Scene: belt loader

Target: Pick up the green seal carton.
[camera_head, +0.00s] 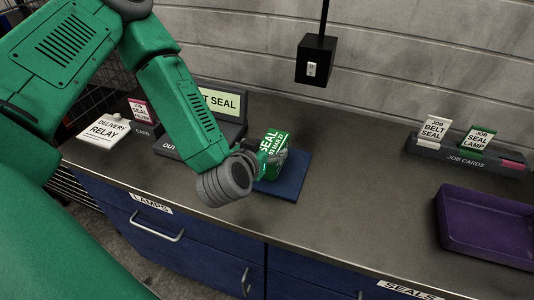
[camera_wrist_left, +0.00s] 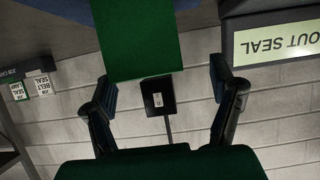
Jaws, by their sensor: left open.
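The green seal carton (camera_head: 273,142) stands on a blue mat (camera_head: 293,184) on the grey counter, with white lettering on its face. My left gripper (camera_head: 273,157) is right at the carton and covers part of its lower side in the head view. In the left wrist view, the green carton (camera_wrist_left: 138,38) comes down from the top edge, and the two dark fingers of my open left gripper (camera_wrist_left: 161,78) are spread to either side of its near end. I cannot tell whether a finger touches it. My right gripper is not in view.
A display with a "seal" sign (camera_head: 222,102) stands behind my left arm. A delivery relay card (camera_head: 104,130) is at the left. A black box (camera_head: 316,60) hangs on a pole. A job cards holder (camera_head: 465,155) and a purple tray (camera_head: 490,225) are at the right. The counter's middle is clear.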

